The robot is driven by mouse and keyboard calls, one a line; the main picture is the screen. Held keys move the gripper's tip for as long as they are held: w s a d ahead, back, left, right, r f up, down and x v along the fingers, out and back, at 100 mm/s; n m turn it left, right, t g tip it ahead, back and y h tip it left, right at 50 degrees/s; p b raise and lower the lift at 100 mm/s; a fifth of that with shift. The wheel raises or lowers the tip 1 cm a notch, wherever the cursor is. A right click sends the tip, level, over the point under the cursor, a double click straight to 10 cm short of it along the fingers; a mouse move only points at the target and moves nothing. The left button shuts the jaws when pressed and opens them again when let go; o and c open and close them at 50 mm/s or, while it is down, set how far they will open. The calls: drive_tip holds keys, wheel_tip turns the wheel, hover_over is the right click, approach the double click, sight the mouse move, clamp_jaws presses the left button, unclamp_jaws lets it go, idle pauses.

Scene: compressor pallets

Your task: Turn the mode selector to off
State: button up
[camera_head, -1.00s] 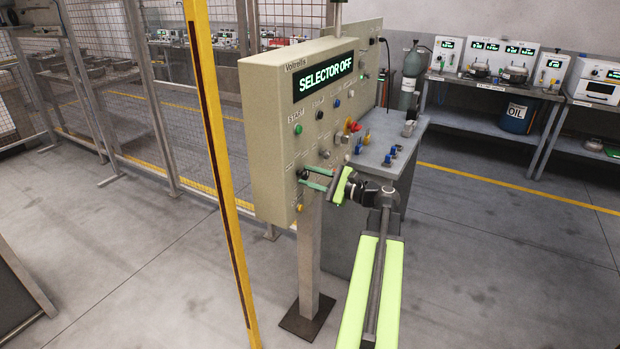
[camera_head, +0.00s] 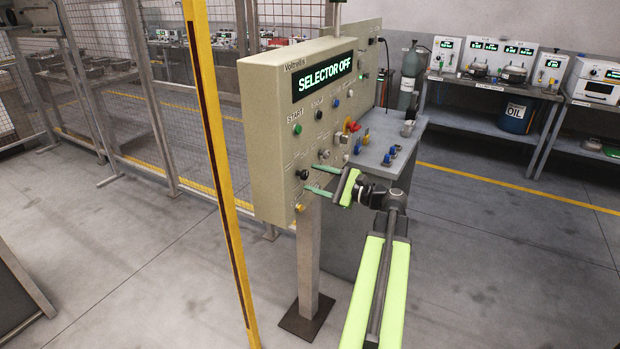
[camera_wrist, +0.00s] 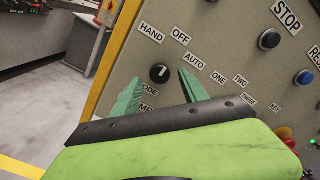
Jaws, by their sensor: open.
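The mode selector is a black knob (camera_head: 302,174) low on the beige panel (camera_head: 275,160). In the wrist view the knob (camera_wrist: 159,73) sits below the labels HAND, OFF and AUTO, and its white mark points up, roughly toward OFF. The panel's display (camera_head: 323,76) reads SELECTOR OFF. My gripper (camera_head: 312,184) is open and empty, just right of the knob in the head view. In the wrist view its green fingers (camera_wrist: 159,76) appear on either side of the knob, with gaps to it. Exact depth to the panel is hard to tell.
A yellow post (camera_head: 222,165) stands left of the panel. A grey bench (camera_head: 407,140) stands behind my arm.

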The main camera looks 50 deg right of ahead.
drive_tip(key=v, duration=1.5)
drive_tip(key=shift+s, duration=0.1)
drive_tip(key=w+a+f+n+g+y+p, duration=0.1)
drive_tip(key=w+a+f+n+g+y, duration=0.1)
drive_tip(key=w+a+f+n+g, duration=0.6)
drive_tip(key=w+a+f+n+g+y+p, duration=0.1)
drive_tip(key=w+a+f, duration=0.2)
drive_tip(key=w+a, duration=0.95)
drive_tip(key=a+f+n+g+h, duration=0.2)
drive_tip(key=a+n, duration=0.3)
drive_tip(key=a, duration=0.5)
drive_tip(key=a+f+n+g+h+p, duration=0.1)
drive_tip(key=a+f+n+g+h, duration=0.2)
drive_tip(key=a, duration=0.7)
drive_tip(key=s+a+f+n+g+h+p, duration=0.1)
drive_tip(key=a+f+n+g+h, duration=0.1)
drive_tip(key=a+n, duration=0.5)
drive_tip(key=a+f+g, duration=0.1)
drive_tip(key=a, duration=0.2)
drive_tip(key=shift+a+f, duration=0.35)
drive_tip(key=shift+a, duration=0.05)
